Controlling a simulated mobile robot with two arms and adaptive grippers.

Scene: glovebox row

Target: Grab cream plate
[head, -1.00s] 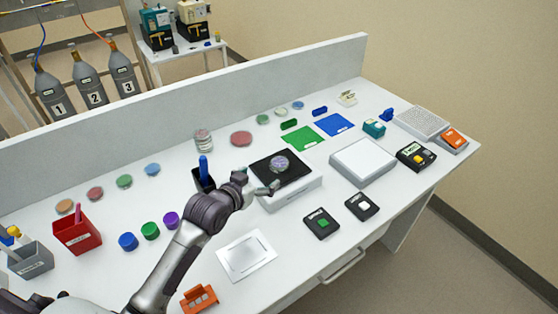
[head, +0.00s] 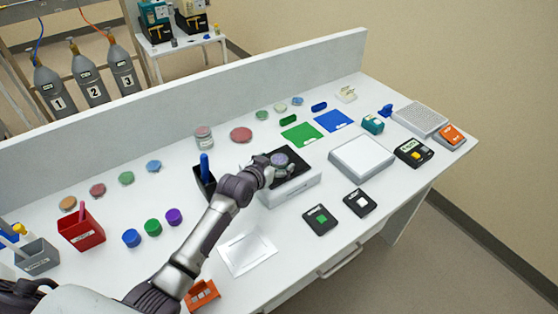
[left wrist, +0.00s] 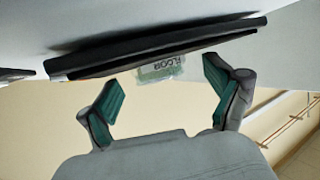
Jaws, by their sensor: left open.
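The best match for a cream plate is a small cream, flat item (head: 346,95) at the back right of the bench; I cannot tell its exact shape. My left gripper (head: 280,170) is open at the black top (head: 303,172) of a white box-like device. A round purplish dish (head: 281,156) lies on that top, partly hidden by the gripper. In the left wrist view, the open fingers (left wrist: 160,72) have teal pads and nothing between them is gripped. A dark slab edge (left wrist: 160,47) and a pale green labelled piece (left wrist: 161,68) show beyond them. My right gripper is not in view.
A black holder with a blue item (head: 204,180) stands close left of my gripper. A white device (head: 362,160) and green (head: 302,135) and blue (head: 333,121) mats lie to the right. A white frame (head: 246,252) lies in front. A low wall (head: 180,110) bounds the back.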

